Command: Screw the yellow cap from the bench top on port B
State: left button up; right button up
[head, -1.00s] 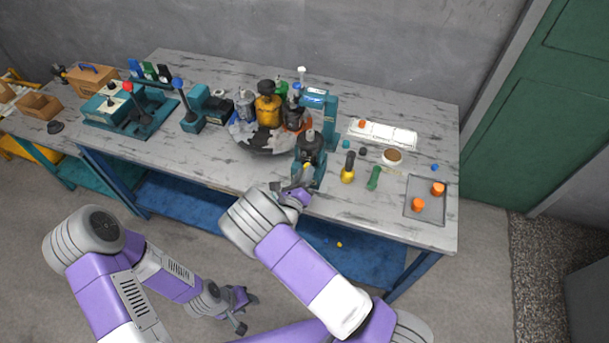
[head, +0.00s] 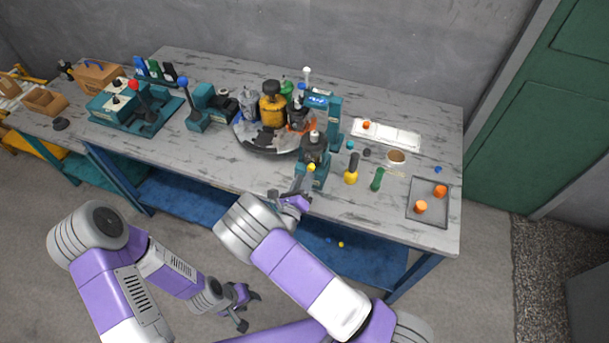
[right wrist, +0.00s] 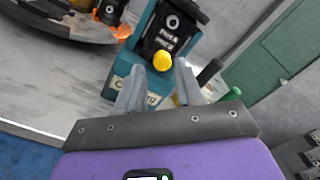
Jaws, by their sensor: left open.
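A small round yellow cap (head: 311,167) sits at the front of the dark motor (head: 314,146), which stands on a teal stand near the bench's front edge. In the right wrist view the cap (right wrist: 162,61) is against the black block below its port lettering, too small to read surely. My right gripper (right wrist: 158,85) is open, its fingers apart, with the cap just beyond and between the tips, not touching. In the head view this gripper (head: 298,187) is just in front of the stand. My left gripper (head: 243,308) is open and empty, low in front of the bench.
A round tray (head: 270,151) with bottles stands left of the motor. A yellow-handled tool (head: 351,170) and a green one (head: 377,179) stand to the right, then a grey tray (head: 428,212) with orange caps. A small yellow-orange piece (head: 341,244) lies low below the bench edge.

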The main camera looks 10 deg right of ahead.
jog(key=shift+s+a, duration=0.1)
jog(key=shift+s, duration=0.1)
jog(key=shift+o, duration=0.5)
jog(key=o, duration=0.5)
jog(key=shift+f, duration=0.1)
jog(key=shift+c, duration=0.2)
jog(key=p+v, duration=0.1)
jog(key=v, duration=0.5)
jog(key=shift+s+a, duration=0.1)
